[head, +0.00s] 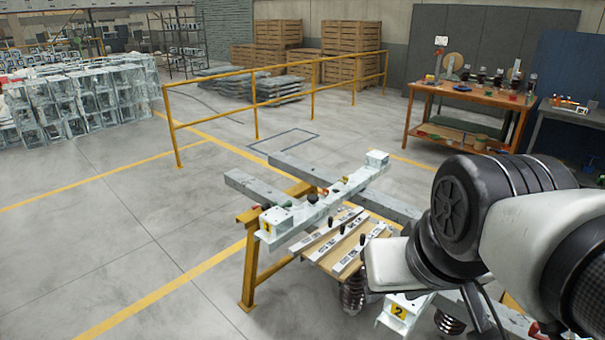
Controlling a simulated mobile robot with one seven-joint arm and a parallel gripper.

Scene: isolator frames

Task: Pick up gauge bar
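Several pale, flat bars with dark markings and black knobs lie side by side on a wooden board in the middle of the head view. One is the left bar (318,231), and another is the right bar (360,248), closest to my arm. Either could be the gauge bar; I cannot tell which is meant. The board (327,263) rests among grey beams on a yellow stand. My arm comes in from the right and its white link covers the board's right side. My gripper's fingers do not show.
A long white frame piece (340,190) with a yellow label lies across the grey beams behind the bars. Another white piece (393,318) labelled 2 is in front. A yellow railing (256,105) and an orange workbench (470,95) stand behind.

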